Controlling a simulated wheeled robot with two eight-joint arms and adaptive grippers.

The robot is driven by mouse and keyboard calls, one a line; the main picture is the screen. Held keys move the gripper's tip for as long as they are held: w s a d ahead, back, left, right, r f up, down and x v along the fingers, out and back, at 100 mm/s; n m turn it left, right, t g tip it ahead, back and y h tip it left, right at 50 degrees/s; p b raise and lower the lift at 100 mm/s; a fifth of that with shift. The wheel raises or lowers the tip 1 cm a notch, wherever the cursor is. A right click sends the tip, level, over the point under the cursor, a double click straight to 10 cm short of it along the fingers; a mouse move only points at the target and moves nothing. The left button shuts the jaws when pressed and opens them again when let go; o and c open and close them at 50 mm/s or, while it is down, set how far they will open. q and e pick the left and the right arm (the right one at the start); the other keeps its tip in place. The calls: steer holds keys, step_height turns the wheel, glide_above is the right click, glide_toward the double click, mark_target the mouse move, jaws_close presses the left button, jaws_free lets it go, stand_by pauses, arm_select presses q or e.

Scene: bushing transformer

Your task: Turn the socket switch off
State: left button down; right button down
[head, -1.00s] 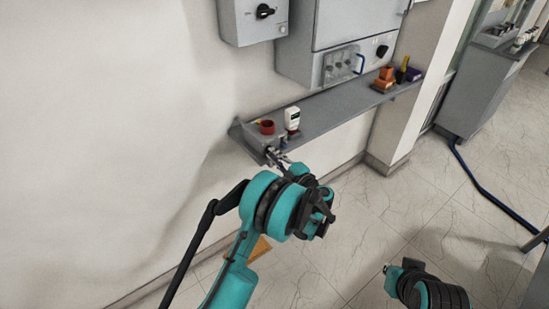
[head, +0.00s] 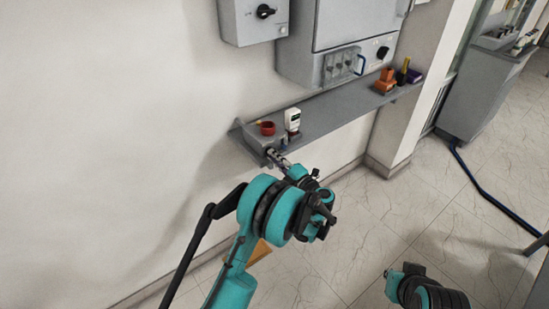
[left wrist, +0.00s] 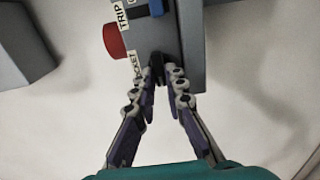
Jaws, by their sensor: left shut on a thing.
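The socket switch (left wrist: 159,66) is a small dark knob beside the "SOCKET" label (left wrist: 134,69) on a grey box face in the left wrist view. My left gripper (left wrist: 158,78) is shut on it, with a fingertip on each side that hides most of it. Its exact turn angle cannot be made out. In the head view my left gripper (head: 271,155) meets the front of the grey box at the left end of the wall shelf. My right arm shows at the lower right, but its gripper cannot be seen.
A red button (left wrist: 115,41) and a blue switch (left wrist: 155,8) by the "TRIP" label lie close to the gripped knob. The shelf (head: 335,110) carries a red ring (head: 267,128), a white device (head: 292,119) and orange parts (head: 386,79).

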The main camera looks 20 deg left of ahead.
arm_select(q)
steer(key=c, duration=1.6)
jaws_free()
steer(key=shift+o, duration=0.2)
steer(key=v, duration=1.2)
